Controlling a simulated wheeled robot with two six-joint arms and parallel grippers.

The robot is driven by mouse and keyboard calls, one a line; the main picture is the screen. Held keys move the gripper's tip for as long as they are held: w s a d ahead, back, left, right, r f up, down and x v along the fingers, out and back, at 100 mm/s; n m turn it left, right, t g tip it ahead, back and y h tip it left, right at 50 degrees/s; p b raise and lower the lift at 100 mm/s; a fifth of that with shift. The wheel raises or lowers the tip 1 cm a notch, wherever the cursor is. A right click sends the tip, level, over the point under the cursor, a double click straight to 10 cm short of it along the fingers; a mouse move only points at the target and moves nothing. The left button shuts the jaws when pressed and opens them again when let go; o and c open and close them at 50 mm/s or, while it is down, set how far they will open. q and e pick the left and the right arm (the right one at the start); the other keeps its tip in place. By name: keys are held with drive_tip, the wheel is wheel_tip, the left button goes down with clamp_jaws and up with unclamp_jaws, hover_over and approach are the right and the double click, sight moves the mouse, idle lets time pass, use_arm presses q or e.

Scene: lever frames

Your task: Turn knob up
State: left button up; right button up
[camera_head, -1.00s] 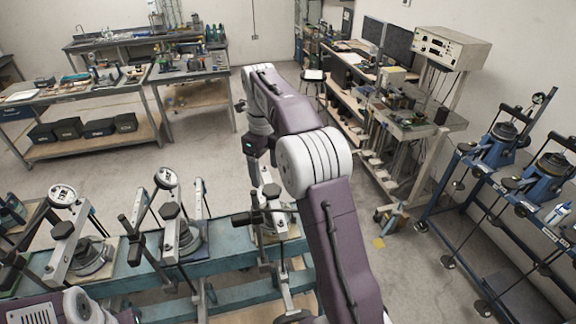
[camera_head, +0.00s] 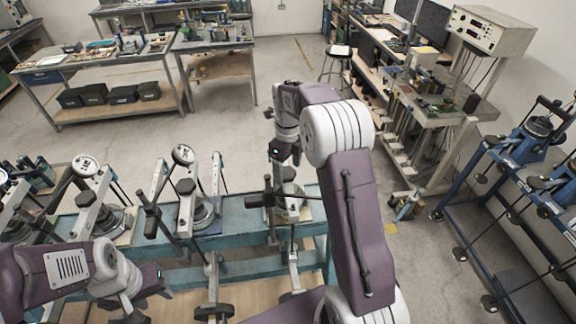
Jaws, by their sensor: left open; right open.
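Several lever frames stand in a row on a teal bench (camera_head: 240,238), each with round dials and black knobs. One black knob (camera_head: 185,187) sits on the middle frame, and a dark horizontal knob (camera_head: 262,200) is on the frame at the right end. I cannot tell which knob the task means. My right gripper (camera_head: 284,160) points down over the right-end frame, just above its dark knob, with its fingers small and partly hidden. My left gripper (camera_head: 158,290) is low at the left, in front of the bench and apart from the frames. Both are open and empty.
Blue stands with more devices (camera_head: 525,145) are at the right. A grey instrument box (camera_head: 490,30) is on a cart at the back right. A stool (camera_head: 338,55) and worktables (camera_head: 120,60) are behind.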

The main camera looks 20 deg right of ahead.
drive_tip(key=shift+s+a+r, duration=0.1)
drive_tip(key=shift+s+a, duration=0.05)
drive_tip(key=shift+a, duration=0.05)
drive_tip(key=shift+s+a+r, duration=0.1)
drive_tip(key=shift+s+a, duration=0.05)
drive_tip(key=shift+a, duration=0.1)
drive_tip(key=c, duration=0.3)
drive_tip(key=shift+a, duration=0.1)
drive_tip(key=c, duration=1.1)
drive_tip(key=shift+d, duration=0.3)
drive_tip(key=shift+a, duration=0.1)
